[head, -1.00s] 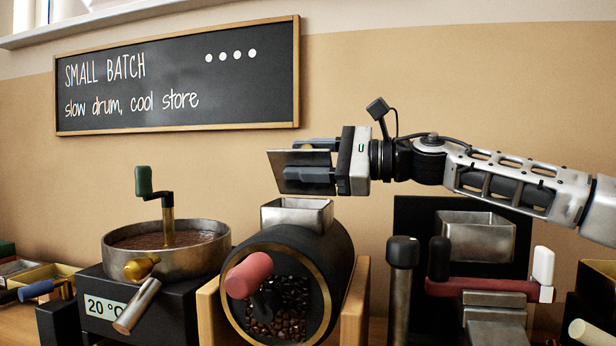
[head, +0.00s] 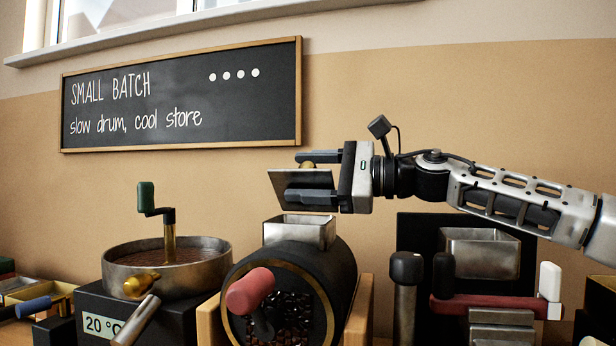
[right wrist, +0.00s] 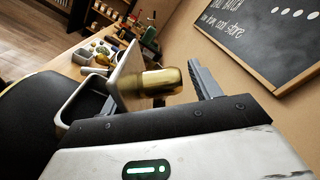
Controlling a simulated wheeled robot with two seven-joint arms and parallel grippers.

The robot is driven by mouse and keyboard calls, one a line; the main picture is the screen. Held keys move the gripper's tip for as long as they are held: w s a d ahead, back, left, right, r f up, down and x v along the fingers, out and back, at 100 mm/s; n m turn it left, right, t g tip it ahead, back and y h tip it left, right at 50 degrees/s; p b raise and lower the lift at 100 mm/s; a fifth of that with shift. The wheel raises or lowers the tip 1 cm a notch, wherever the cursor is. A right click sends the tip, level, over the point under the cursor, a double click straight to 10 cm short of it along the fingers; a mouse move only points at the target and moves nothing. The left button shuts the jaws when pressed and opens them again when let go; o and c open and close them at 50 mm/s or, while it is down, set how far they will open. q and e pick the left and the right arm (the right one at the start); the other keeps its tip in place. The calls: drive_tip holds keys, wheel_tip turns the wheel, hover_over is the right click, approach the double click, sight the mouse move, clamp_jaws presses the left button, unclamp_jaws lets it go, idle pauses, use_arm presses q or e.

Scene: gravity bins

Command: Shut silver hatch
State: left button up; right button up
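The silver hatch (head: 287,182) is a flat metal plate standing tilted up above the square metal hopper (head: 300,232) of the black roasting drum (head: 335,265). Its brass knob shows large in the right wrist view (right wrist: 150,83) and only partly behind the plate in the head view. My right gripper (head: 312,176) is at the hatch, its fingers apart above and below the knob. In the wrist view a gap shows between the knob and the right-hand finger; contact on the other side cannot be told. My left gripper is not in view.
The drum has a red handle (head: 250,291) in front. A round metal pan (head: 168,268) with a green-handled crank stands to the left. A second hopper (head: 480,252) and several levers stand to the right, under my right arm. The wall above carries a chalkboard (head: 180,95).

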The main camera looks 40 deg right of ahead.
drive_tip(key=shift+s, duration=0.15)
use_arm(q)
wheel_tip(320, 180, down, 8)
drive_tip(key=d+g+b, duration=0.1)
drive_tip(key=b, duration=0.6)
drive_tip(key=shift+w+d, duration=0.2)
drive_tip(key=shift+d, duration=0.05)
use_arm(e)
drive_tip(key=v, duration=1.5)
drive_tip(key=shift+s+d, duration=0.15)
drive_tip(key=shift+d, duration=0.25)
